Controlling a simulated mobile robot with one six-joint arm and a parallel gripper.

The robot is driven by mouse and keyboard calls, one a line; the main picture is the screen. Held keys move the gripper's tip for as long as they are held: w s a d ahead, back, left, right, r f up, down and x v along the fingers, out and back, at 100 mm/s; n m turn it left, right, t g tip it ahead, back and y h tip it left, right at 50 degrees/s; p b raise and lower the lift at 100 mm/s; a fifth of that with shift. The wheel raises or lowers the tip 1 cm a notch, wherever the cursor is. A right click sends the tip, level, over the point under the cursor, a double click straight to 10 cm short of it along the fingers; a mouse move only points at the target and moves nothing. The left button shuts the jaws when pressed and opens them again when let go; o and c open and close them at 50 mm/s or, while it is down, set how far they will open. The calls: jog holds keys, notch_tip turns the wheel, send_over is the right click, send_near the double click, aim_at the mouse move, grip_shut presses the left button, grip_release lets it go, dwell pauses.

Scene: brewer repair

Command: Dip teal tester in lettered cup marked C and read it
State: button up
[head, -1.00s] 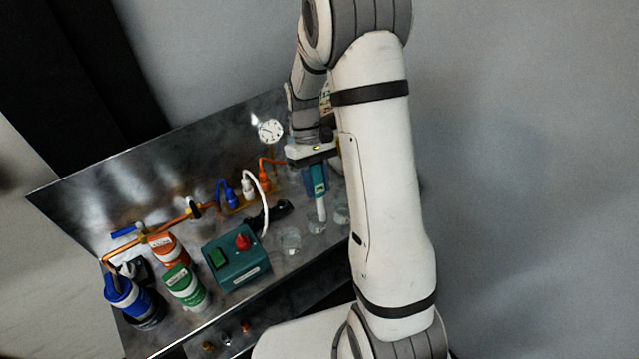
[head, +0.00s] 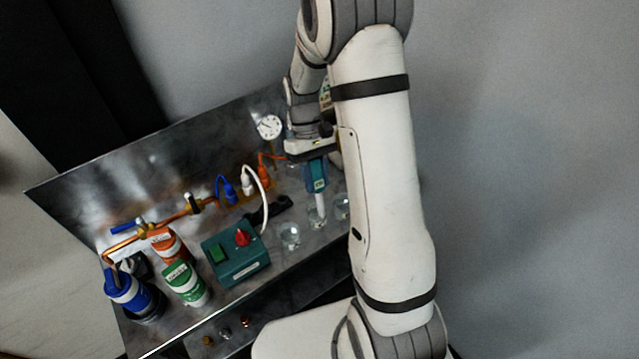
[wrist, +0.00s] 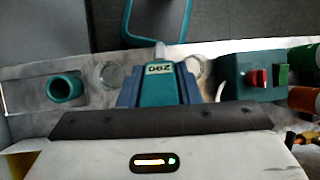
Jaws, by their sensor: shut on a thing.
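My gripper (head: 312,152) is shut on the teal tester (head: 317,176) and holds it upright over the bench. The tester's white probe (head: 319,206) points down at the middle one (head: 317,220) of three clear cups. The probe's tip appears to be in that cup, but how deep I cannot tell. Another clear cup (head: 290,236) stands to the left and a third (head: 342,207) to the right, partly behind my arm. No letters on the cups are readable. In the wrist view the tester (wrist: 158,88) shows a small lit display (wrist: 159,68) with upside-down characters too small to read surely.
A teal box with a red knob (head: 236,254) stands left of the cups, with a white cable behind it. Green (head: 186,284), orange (head: 168,245) and blue (head: 128,294) containers stand farther left. A teal round holder (wrist: 65,88) shows in the wrist view.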

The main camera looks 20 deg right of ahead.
jog(key=shift+f+t+b, duration=0.25)
jog(key=shift+t+b, duration=0.35)
jog(key=shift+b, duration=0.35)
jog(key=t+b, duration=0.3)
jog(key=b, duration=0.1)
jog(key=shift+f+b, duration=0.1)
jog(key=shift+b, duration=0.3)
jog(key=shift+t+b, duration=0.8)
jog(key=shift+b, duration=0.1)
jog(key=shift+r, duration=0.4)
